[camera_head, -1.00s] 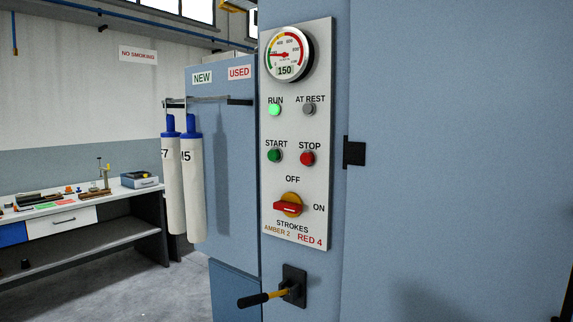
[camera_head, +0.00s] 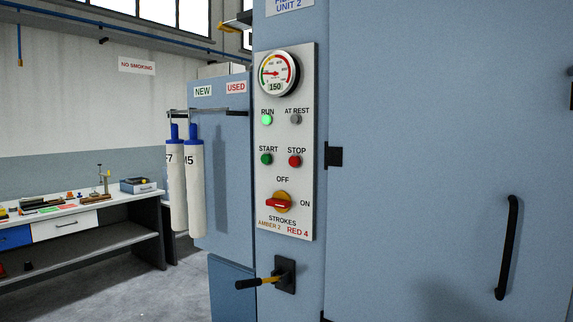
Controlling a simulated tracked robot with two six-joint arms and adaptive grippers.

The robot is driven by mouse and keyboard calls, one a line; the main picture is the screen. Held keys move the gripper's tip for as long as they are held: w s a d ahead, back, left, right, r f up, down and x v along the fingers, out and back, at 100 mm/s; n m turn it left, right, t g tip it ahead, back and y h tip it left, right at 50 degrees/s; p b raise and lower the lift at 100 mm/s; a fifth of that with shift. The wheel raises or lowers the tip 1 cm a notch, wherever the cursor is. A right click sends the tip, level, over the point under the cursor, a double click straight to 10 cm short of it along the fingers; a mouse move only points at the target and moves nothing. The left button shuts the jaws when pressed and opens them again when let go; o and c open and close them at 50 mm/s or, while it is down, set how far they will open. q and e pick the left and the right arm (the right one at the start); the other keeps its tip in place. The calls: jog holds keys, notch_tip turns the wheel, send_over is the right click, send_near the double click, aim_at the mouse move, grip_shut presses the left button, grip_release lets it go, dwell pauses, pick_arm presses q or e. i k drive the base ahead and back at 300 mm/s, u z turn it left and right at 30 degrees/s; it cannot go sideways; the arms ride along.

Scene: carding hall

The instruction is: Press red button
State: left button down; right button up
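The red button (camera_head: 294,161) is round and sits under the word STOP on a pale control panel (camera_head: 306,215). The green START button (camera_head: 266,159) is to its left. Above them the green RUN lamp (camera_head: 267,119) is lit and the AT REST lamp (camera_head: 296,118) is grey. A gauge (camera_head: 278,73) at the panel's top reads 150. Below the buttons is a red rotary switch (camera_head: 279,203) on a yellow disc, between the OFF and ON labels. Neither of my grippers shows in the view.
A lever with a black grip (camera_head: 249,284) sticks out below the panel. A black door handle (camera_head: 508,247) is on the blue cabinet at right. Two white filter tubes (camera_head: 195,190) hang left of the panel. A workbench (camera_head: 95,245) stands at far left, with bare floor before it.

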aim_at(294, 161)
jog(key=z, duration=0.1)
jog(key=i, duration=0.95)
jog(key=u, duration=0.1)
